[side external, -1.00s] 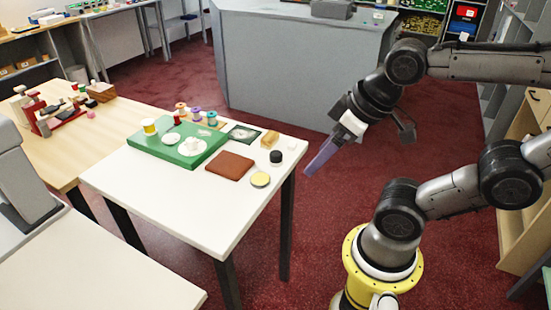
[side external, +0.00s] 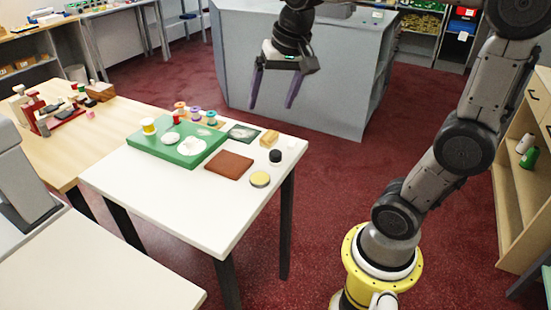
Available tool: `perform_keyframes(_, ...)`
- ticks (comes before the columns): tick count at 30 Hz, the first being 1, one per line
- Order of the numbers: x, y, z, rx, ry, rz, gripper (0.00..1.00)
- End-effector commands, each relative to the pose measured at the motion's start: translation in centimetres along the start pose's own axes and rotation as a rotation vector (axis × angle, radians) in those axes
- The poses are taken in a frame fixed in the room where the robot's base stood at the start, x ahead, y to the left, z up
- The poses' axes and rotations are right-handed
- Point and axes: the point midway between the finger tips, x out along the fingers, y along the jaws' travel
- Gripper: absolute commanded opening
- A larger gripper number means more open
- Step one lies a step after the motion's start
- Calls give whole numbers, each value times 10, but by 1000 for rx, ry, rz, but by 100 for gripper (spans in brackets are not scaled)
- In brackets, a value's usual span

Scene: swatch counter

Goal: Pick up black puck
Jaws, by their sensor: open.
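The black puck (side external: 275,156) sits on the white table (side external: 215,219) near its right corner, in the side external view. It is a small dark round piece. My gripper (side external: 271,106) hangs above and beyond the table's far right edge, with its two purple-grey fingers pointing down and spread apart. It is open and empty, clear of the puck.
Near the puck lie a yellow-topped disc (side external: 260,179), a brown pad (side external: 229,165) and a tan block (side external: 269,139). A green board (side external: 150,146) holds white pieces. Several spools stand behind it. The table's front part is bare.

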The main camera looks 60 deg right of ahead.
Motion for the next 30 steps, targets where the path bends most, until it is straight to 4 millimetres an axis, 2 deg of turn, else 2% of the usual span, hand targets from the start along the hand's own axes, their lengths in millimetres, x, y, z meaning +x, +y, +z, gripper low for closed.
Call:
perform_keyframes(1,16,1,-22,69,-28,33,89)
perform_keyframes(6,67,19,-79,257,-106,121,89)
perform_keyframes(11,115,47,-107,350,-174,182,89)
perform_keyframes(15,140,68,-110,394,-222,217,89)
perform_keyframes(18,148,76,-109,409,-232,226,89)
perform_keyframes(20,154,78,-107,411,-233,226,89)
perform_keyframes(30,210,87,-90,408,-233,226,89)
